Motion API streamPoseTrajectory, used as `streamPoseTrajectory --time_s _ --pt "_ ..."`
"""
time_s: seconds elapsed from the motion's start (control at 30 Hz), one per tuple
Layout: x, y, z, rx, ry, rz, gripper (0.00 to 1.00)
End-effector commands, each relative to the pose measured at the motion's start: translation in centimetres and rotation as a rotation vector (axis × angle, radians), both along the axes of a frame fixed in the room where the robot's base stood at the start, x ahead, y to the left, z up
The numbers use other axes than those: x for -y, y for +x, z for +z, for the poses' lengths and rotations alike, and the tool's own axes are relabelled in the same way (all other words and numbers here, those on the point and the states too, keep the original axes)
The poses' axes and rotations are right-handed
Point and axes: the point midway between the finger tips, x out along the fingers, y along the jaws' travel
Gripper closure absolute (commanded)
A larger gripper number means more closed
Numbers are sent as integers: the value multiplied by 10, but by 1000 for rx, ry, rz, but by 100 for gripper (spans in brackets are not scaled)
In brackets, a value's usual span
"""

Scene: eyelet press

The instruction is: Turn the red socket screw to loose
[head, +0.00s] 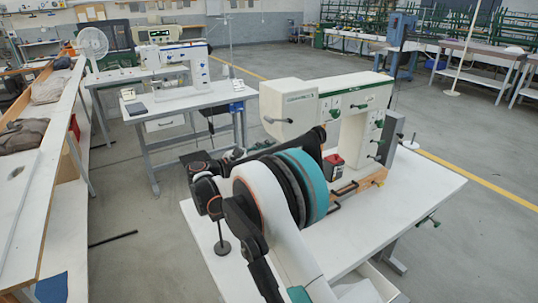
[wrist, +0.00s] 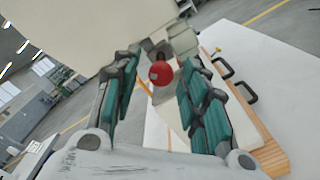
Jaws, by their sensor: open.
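The red socket screw (wrist: 161,74) shows in the wrist view as a round red head with a small grey spot, under the pale body of the press. It appears between the two teal-padded fingers of my gripper (wrist: 159,66), which stand apart on either side of it. I see a gap on both sides, and no clear contact. How far the screw is ahead of the fingertips is hard to tell. In the head view the white and green press (head: 352,104) stands on a white table, and my arm hides most of my gripper and the screw.
A red and black block (head: 333,165) and a wooden board (head: 362,184) with dark handles (wrist: 243,93) sit by the press base. Levers stick out from the press. Another sewing machine (head: 185,62) stands behind left.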

Motion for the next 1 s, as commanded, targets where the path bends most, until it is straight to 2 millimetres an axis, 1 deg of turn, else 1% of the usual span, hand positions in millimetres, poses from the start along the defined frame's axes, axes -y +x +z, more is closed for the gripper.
streamPoseTrajectory --time_s 0.13,0.27,0.5,0.7,0.83,1.0 --pt "-5 -3 0 0 0 1 60" --pt "-20 -13 0 0 0 3 60" --pt "-62 -41 0 0 0 3 60" --pt "-88 -59 0 0 0 1 60" --pt "-97 -65 0 0 0 1 60" --pt "-100 -67 0 0 0 0 60"
